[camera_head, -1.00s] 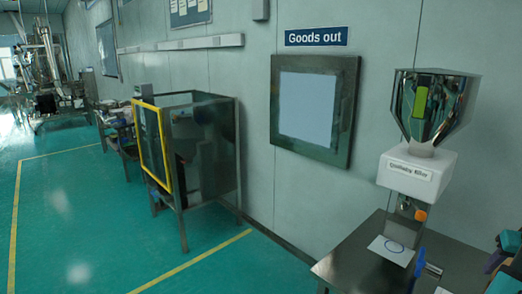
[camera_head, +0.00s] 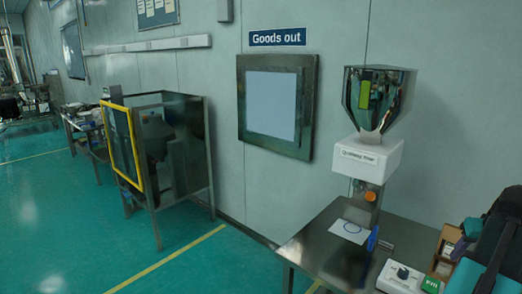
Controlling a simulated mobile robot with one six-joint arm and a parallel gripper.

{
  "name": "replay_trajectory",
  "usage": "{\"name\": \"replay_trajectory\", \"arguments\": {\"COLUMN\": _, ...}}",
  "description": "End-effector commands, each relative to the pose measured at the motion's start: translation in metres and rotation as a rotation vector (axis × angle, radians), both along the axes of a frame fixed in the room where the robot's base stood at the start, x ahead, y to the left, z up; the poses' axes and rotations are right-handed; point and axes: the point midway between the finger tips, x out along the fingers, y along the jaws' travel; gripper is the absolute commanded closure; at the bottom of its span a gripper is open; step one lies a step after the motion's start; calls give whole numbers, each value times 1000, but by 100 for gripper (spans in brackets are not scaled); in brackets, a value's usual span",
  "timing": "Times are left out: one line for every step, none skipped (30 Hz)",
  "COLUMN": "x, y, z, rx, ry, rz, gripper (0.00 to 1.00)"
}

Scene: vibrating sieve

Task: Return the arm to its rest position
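My gripper is not in view. A dark shape with teal parts (camera_head: 492,240) fills the lower right corner and is cut off by the frame; I cannot tell whether it is part of my arm. No held object shows.
A steel table (camera_head: 318,250) stands by the wall, bearing a hopper (camera_head: 378,95) on a white labelled block (camera_head: 368,157), a card with a blue ring (camera_head: 349,230), a small blue item (camera_head: 373,239) and a white knob box (camera_head: 400,279). A yellow-framed cabinet (camera_head: 175,150) stands left; the green floor (camera_head: 60,230) is open.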

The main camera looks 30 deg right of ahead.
Motion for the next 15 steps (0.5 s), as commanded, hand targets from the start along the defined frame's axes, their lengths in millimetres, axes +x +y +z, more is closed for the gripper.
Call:
{"name": "replay_trajectory", "arguments": {"x": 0, "y": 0, "z": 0, "rx": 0, "ry": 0, "rz": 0, "gripper": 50}}
{"name": "replay_trajectory", "arguments": {"x": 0, "y": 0, "z": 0, "rx": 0, "ry": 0, "rz": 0, "gripper": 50}}
{"name": "replay_trajectory", "arguments": {"x": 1, "y": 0, "z": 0, "rx": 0, "ry": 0, "rz": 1, "gripper": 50}}
{"name": "replay_trajectory", "arguments": {"x": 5, "y": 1, "z": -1, "rx": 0, "ry": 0, "rz": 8, "gripper": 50}}
{"name": "replay_trajectory", "arguments": {"x": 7, "y": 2, "z": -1, "rx": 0, "ry": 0, "rz": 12, "gripper": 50}}
{"name": "replay_trajectory", "arguments": {"x": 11, "y": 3, "z": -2, "rx": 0, "ry": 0, "rz": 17, "gripper": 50}}
{"name": "replay_trajectory", "arguments": {"x": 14, "y": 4, "z": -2, "rx": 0, "ry": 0, "rz": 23, "gripper": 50}}
{"name": "replay_trajectory", "arguments": {"x": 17, "y": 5, "z": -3, "rx": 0, "ry": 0, "rz": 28, "gripper": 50}}
{"name": "replay_trajectory", "arguments": {"x": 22, "y": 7, "z": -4, "rx": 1, "ry": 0, "rz": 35, "gripper": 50}}
{"name": "replay_trajectory", "arguments": {"x": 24, "y": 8, "z": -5, "rx": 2, "ry": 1, "rz": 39, "gripper": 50}}
{"name": "replay_trajectory", "arguments": {"x": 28, "y": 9, "z": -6, "rx": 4, "ry": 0, "rz": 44, "gripper": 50}}
{"name": "replay_trajectory", "arguments": {"x": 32, "y": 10, "z": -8, "rx": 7, "ry": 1, "rz": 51, "gripper": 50}}
{"name": "replay_trajectory", "arguments": {"x": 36, "y": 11, "z": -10, "rx": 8, "ry": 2, "rz": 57, "gripper": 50}}
{"name": "replay_trajectory", "arguments": {"x": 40, "y": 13, "z": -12, "rx": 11, "ry": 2, "rz": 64, "gripper": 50}}
{"name": "replay_trajectory", "arguments": {"x": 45, "y": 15, "z": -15, "rx": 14, "ry": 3, "rz": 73, "gripper": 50}}
